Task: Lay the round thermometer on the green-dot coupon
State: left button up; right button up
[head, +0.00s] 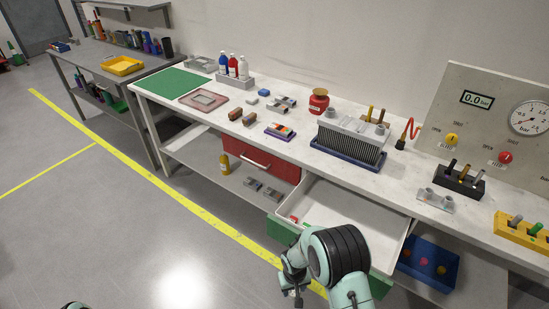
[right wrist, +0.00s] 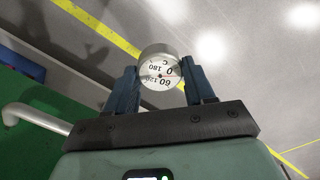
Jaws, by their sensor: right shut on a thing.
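The round thermometer (right wrist: 160,70) has a white dial with numbers and a silvery rim. In the right wrist view it sits between the two blue fingers of my right gripper (right wrist: 165,82), which is shut on it. I cannot make out a green dot on any coupon in the head view. My left gripper is not in view.
An open drawer (head: 330,213) with a pale inside and green front juts from the bench (head: 300,158). Its handle (right wrist: 38,118) is close to my right gripper. A finned block (head: 350,140), a red pot (head: 319,101), bottles and small blocks stand on the bench.

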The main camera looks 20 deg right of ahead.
aim_at(280, 128)
jog(key=i+j, duration=0.7)
jog(key=i, duration=0.2)
jog(key=i+j+z, duration=0.15)
jog(key=i+j, duration=0.55)
jog(key=i, duration=0.2)
